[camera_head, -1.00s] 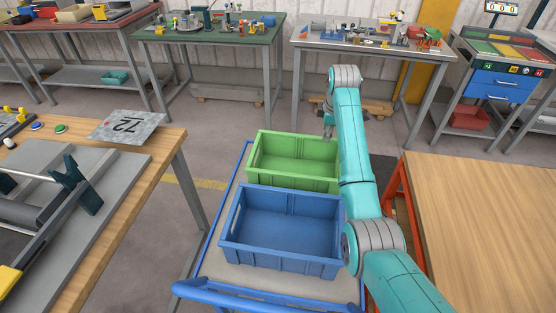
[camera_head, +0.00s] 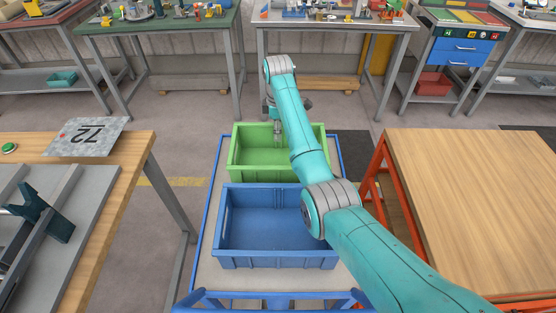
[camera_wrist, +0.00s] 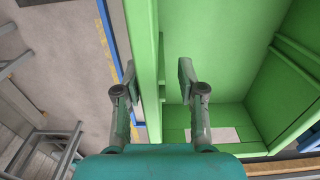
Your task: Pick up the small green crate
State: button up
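The green crate (camera_head: 262,162) stands empty at the far end of a blue-framed cart, behind a larger-looking blue crate. My gripper (camera_head: 278,130) is at the green crate's far rim, with its fingers pointing down. In the wrist view my gripper (camera_wrist: 157,72) is open, with one finger on each side of a wall of the green crate (camera_wrist: 143,55). The right finger is over the crate's inside and the left finger is outside it. Gaps show between the fingers and the wall. My arm hides part of the crate's right side in the head view.
The empty blue crate (camera_head: 270,225) sits nearer on the cart (camera_head: 212,200). A wooden table with an orange frame (camera_head: 470,190) stands close on the right. A wood-topped workbench (camera_head: 125,165) stands on the left. Equipment tables line the back wall.

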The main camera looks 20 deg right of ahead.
aim_at(279, 156)
jog(key=shift+d+f, duration=0.2)
jog(key=shift+f, duration=2.1)
grip_shut()
